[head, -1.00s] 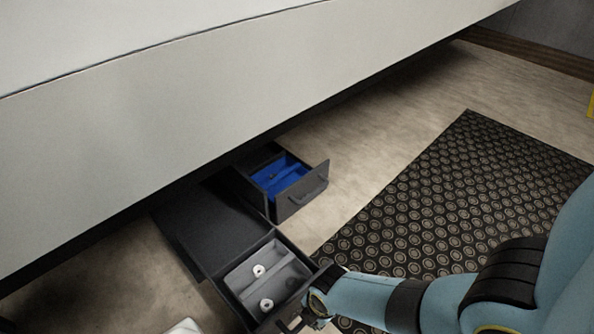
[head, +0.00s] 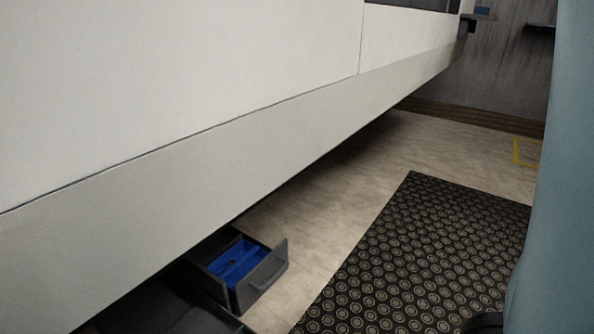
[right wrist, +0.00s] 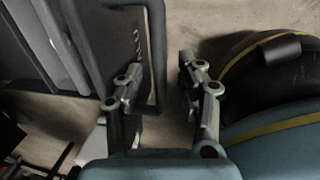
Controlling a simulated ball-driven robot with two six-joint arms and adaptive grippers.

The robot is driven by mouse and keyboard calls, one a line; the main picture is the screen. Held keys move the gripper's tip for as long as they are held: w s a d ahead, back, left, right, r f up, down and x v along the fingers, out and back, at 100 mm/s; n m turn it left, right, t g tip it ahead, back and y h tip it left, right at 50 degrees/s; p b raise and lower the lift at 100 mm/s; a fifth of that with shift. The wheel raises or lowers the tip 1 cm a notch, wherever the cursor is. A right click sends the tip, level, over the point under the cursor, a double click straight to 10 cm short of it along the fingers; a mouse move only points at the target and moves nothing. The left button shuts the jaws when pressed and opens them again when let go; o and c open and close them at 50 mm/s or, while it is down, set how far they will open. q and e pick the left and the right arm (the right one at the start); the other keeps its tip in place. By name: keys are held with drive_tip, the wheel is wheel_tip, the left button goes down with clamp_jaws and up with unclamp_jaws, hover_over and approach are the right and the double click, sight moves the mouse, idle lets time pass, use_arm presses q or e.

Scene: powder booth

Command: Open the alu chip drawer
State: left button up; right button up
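In the right wrist view, a dark drawer (right wrist: 98,50) shows at the left with part of its grey interior in view. In the head view, a second drawer with a blue lining (head: 240,262) stands open under the booth. The right gripper is outside the head view, and my left gripper shows in neither view.
The pale booth wall (head: 230,150) overhangs the drawers. A black patterned mat (head: 420,260) lies on the floor to the right. Bare floor (head: 330,200) runs between booth and mat. A dark cabinet top (head: 150,310) shows at the bottom left.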

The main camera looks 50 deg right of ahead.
wheel_tip(320, 180, up, 12)
drive_tip(key=s, duration=0.2)
idle(0.6)
drive_tip(key=shift+s+f, duration=0.1)
idle(0.3)
